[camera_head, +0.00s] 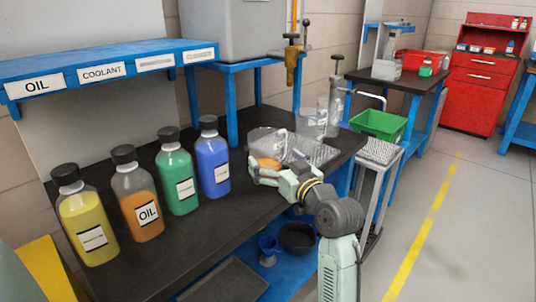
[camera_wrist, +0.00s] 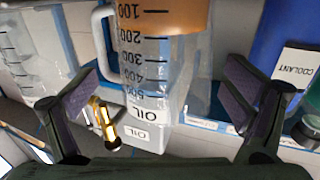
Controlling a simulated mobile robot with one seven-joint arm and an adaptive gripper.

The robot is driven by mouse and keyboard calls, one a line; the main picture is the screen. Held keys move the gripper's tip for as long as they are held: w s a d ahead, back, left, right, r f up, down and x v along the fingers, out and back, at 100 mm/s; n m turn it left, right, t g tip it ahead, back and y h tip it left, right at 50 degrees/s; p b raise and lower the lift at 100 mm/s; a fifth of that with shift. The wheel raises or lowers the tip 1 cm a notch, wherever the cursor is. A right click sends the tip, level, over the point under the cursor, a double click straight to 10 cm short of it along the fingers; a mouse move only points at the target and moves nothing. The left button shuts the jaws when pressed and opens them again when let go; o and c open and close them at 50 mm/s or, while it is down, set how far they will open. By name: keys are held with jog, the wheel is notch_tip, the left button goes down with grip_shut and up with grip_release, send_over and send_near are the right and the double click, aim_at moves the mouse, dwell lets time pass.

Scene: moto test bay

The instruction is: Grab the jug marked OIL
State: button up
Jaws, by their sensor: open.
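The jug marked OIL is a clear measuring jug (camera_wrist: 145,75) with a handle, a scale and orange liquid. The wrist view shows it upside down, with its OIL label near the rim. In the head view the jug (camera_head: 263,141) stands on the black bench top, partly hidden by my gripper (camera_head: 256,172). My gripper (camera_wrist: 162,80) is open and empty. The jug appears between its two fingers in the wrist view; I cannot tell whether it is fully between them or only beyond them. No contact is visible.
Bottles stand to the left on the bench: yellow (camera_head: 88,225), orange marked OIL (camera_head: 137,208), green (camera_head: 177,178) and blue (camera_head: 212,165). A labelled blue shelf (camera_head: 110,62) is above them. Open floor lies right.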

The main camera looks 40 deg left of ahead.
jog(key=x, duration=0.3)
jog(key=shift+a+p, duration=0.25)
jog(key=shift+p, duration=0.1)
jog(key=shift+c, duration=0.2)
jog(key=c, duration=1.3)
jog(key=shift+c, duration=0.7)
jog(key=shift+r, duration=0.2)
